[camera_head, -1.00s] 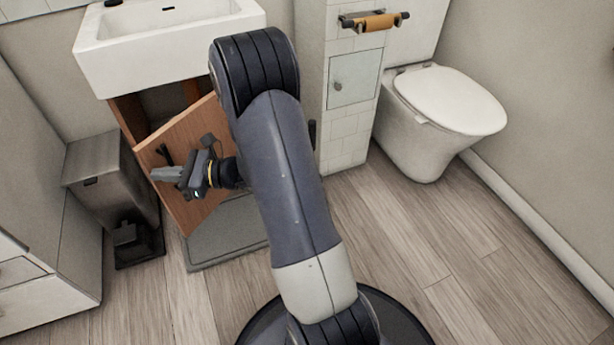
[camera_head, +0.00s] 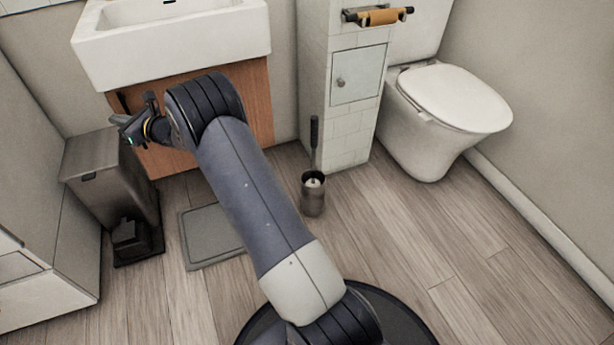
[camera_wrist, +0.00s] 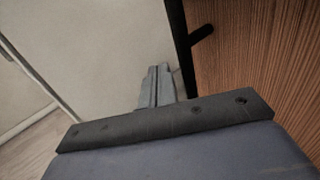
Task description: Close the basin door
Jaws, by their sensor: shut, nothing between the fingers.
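The wooden basin door (camera_head: 255,95) is below the white basin (camera_head: 180,40) in the head view. It looks flush with the cabinet front, with no opening showing; my arm covers part of it. In the wrist view the wood front (camera_wrist: 265,60) fills the right side, with a dark handle (camera_wrist: 202,34) near its left edge. My gripper (camera_head: 118,122) is at the left edge of the door in the head view. Its fingers (camera_wrist: 157,88) are together and empty, left of the wood in the wrist view. I cannot tell whether they touch the door.
A grey bin (camera_head: 110,180) stands close below my gripper on the left. A grey mat (camera_head: 208,236) lies on the floor in front of the cabinet. A toilet brush holder (camera_head: 313,192), a tiled pillar (camera_head: 345,130) and the toilet (camera_head: 445,115) are to the right.

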